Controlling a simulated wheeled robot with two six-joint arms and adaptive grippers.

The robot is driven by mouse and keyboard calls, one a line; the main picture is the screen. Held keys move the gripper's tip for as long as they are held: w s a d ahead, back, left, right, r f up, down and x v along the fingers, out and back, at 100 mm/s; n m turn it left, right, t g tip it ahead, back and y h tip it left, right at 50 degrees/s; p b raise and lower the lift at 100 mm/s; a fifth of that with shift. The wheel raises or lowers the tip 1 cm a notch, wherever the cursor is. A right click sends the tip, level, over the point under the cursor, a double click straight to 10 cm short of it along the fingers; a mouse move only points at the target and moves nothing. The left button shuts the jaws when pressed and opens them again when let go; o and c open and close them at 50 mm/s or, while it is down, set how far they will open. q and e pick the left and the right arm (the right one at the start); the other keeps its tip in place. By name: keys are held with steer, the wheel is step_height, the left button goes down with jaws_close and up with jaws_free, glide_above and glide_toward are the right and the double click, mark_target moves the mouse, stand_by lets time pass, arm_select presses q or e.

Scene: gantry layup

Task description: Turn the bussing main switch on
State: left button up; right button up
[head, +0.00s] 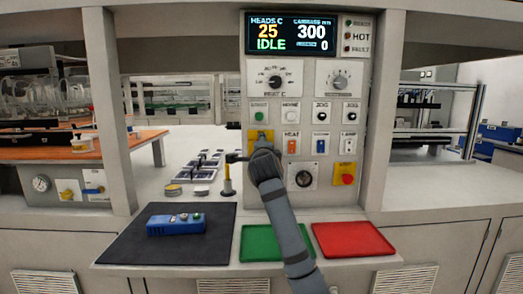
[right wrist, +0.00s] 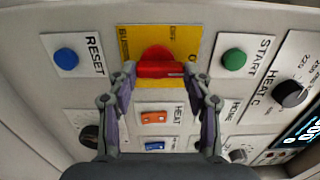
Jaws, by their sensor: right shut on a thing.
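The bussing main switch (right wrist: 158,62) is a red rotary handle on a yellow plate (right wrist: 135,37) with partly readable lettering, including "OFF". My right gripper (right wrist: 160,72) is shut on the red handle, with one finger at each end. The handle bar lies across the picture in the right wrist view. In the head view my right gripper (head: 262,155) covers the handle, and only part of the yellow plate shows above it. My left gripper is not in view.
Close around the switch are a blue RESET button (right wrist: 66,61), a green START button (right wrist: 233,60) and an orange HEAT rocker (right wrist: 154,118). The display (head: 291,33) reads IDLE. A red emergency button (head: 345,174) sits at lower right. Below lie green (head: 257,243) and red (head: 352,239) trays.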

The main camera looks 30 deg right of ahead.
steer(key=o, duration=1.2)
steer(key=shift+c, duration=0.2)
steer(key=v, duration=1.2)
steer(key=shift+d+f, duration=0.1)
